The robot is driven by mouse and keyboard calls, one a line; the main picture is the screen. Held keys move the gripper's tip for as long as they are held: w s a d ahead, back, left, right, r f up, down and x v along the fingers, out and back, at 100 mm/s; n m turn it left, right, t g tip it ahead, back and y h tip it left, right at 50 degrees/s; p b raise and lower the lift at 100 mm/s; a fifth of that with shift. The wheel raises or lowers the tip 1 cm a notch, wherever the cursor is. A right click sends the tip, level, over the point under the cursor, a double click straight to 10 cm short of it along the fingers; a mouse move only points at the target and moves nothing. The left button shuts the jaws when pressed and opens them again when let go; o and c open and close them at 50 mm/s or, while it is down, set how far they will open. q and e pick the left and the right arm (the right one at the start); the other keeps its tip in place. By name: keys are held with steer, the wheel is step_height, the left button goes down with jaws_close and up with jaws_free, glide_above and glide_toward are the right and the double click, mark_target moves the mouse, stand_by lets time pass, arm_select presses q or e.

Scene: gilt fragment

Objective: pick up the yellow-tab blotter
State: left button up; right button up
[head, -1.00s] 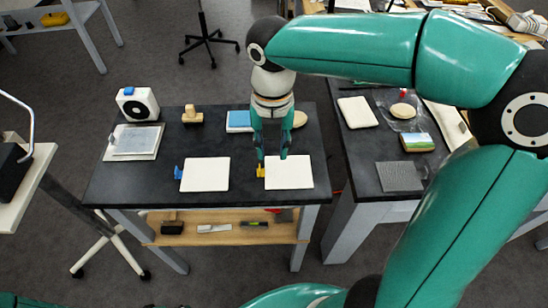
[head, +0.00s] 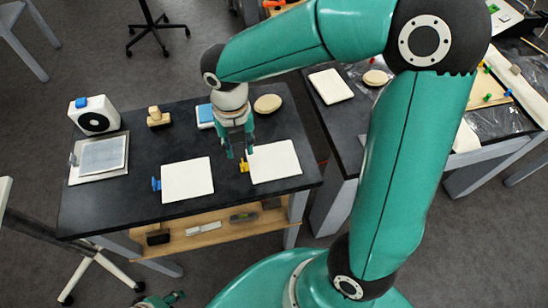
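The yellow-tab blotter is a white pad (head: 275,162) lying flat at the right of the dark table, with its yellow tab (head: 244,164) on its left edge. A similar white pad with a blue tab (head: 187,180) lies to its left. My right gripper (head: 238,150) points down with its fingers apart, just behind and over the yellow tab. Nothing shows between the fingers, and I cannot tell the exact height. A teal and dark piece at the bottom left edge looks like my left gripper (head: 162,299); its fingers are unclear.
Behind the pads stand a wooden-handled block (head: 158,117), a blue-topped pad (head: 205,115) and a round tan disc (head: 267,103). A white device (head: 94,116) and a framed grey plate (head: 102,157) are at left. A second dark table (head: 345,125) is at right.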

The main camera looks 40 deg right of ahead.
mark_target(243, 163)
steer(key=shift+s+f, duration=0.15)
steer(key=shift+f, duration=3.15)
steer(key=shift+c, duration=0.3)
jaws_close()
